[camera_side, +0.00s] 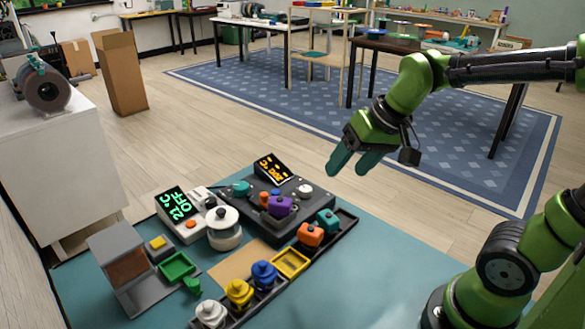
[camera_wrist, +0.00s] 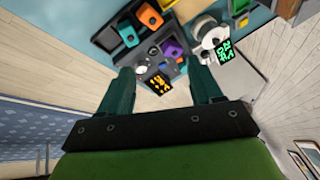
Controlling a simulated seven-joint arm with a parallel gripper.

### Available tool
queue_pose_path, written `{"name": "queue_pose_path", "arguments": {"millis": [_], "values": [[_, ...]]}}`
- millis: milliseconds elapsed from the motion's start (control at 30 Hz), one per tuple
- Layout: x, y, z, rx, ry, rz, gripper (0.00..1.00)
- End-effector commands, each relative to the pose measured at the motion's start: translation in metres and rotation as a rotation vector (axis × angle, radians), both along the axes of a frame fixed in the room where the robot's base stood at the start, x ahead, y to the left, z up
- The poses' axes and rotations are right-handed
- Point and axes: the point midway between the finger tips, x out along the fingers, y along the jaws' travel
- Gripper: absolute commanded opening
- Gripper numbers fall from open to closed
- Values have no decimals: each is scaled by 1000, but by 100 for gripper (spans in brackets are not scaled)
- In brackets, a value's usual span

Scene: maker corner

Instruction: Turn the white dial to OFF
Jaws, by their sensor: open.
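A small white dial (camera_side: 305,189) sits at the right of the dark control box (camera_side: 318,205), near its orange display (camera_side: 272,168). The dial also shows in the wrist view (camera_wrist: 141,72), close to my left-hand finger there. I cannot read its setting. The white unit (camera_side: 182,228) beside the box has a green display (camera_side: 178,204) reading 21°C OFF and a small dark-centred knob (camera_side: 210,202). My gripper (camera_side: 349,166) is open and empty, in the air above and right of the dark box, apart from it. Its two fingers (camera_wrist: 160,70) point toward the box.
A purple block (camera_side: 279,207) sits on the dark box. A dark tray (camera_side: 341,236) of coloured knobbed pieces lies along the front. The teal mat (camera_side: 400,262) is clear on the right.

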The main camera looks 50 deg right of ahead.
Motion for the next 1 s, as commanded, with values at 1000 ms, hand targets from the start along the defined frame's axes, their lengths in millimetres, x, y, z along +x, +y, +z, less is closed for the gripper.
{"name": "queue_pose_path", "arguments": {"millis": [1000], "values": [[198,-87,-41,-106,507,-373,64]]}}
